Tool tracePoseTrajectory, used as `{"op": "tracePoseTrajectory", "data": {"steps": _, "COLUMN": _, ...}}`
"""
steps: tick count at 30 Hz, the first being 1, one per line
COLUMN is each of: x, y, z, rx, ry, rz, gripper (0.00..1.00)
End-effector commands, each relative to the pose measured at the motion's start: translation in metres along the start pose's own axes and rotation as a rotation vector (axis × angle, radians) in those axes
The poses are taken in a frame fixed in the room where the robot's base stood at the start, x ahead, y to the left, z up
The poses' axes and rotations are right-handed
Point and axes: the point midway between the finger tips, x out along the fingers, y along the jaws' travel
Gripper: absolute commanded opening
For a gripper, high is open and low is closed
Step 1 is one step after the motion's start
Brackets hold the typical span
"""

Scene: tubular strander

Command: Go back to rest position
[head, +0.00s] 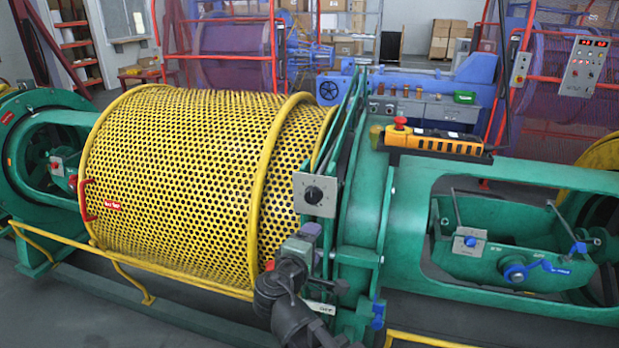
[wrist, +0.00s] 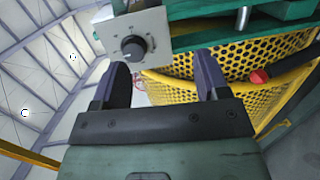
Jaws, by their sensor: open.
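My gripper (wrist: 163,88) is open and empty in the wrist view, its two dark fingers apart. Beyond the fingertips is a light grey box with a black rotary knob (wrist: 133,48). The same knob box (head: 315,195) shows in the head view on the green frame, right of the yellow perforated guard. My arm rises from the bottom centre of the head view, with its wrist just below the knob box.
A yellow perforated drum guard (head: 185,165) fills the left. A green machine body (head: 405,215) stands on the right with an open bay. An orange pendant (head: 430,140) lies on top. A yellow rail (head: 150,268) runs along the front.

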Motion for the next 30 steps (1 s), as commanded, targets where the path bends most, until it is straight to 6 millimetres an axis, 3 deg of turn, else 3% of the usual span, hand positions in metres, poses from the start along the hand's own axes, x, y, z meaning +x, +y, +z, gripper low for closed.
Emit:
{"op": "tracePoseTrajectory", "data": {"steps": 6, "x": -0.005, "y": -0.102, "z": 0.096, "rx": 0.462, "ry": -0.450, "rz": -0.712, "gripper": 0.68}}
{"op": "tracePoseTrajectory", "data": {"steps": 9, "x": -0.022, "y": -0.126, "z": 0.131, "rx": 0.666, "ry": -0.641, "rz": -1.029, "gripper": 0.68}}
{"op": "tracePoseTrajectory", "data": {"steps": 13, "x": -0.026, "y": -0.127, "z": 0.166, "rx": 0.885, "ry": -0.771, "rz": -1.268, "gripper": 0.68}}
{"op": "tracePoseTrajectory", "data": {"steps": 18, "x": -0.009, "y": -0.121, "z": 0.205, "rx": 0.991, "ry": -0.841, "rz": -1.254, "gripper": 0.68}}
{"op": "tracePoseTrajectory", "data": {"steps": 30, "x": -0.007, "y": -0.122, "z": 0.209, "rx": 0.999, "ry": -0.847, "rz": -1.247, "gripper": 0.68}}
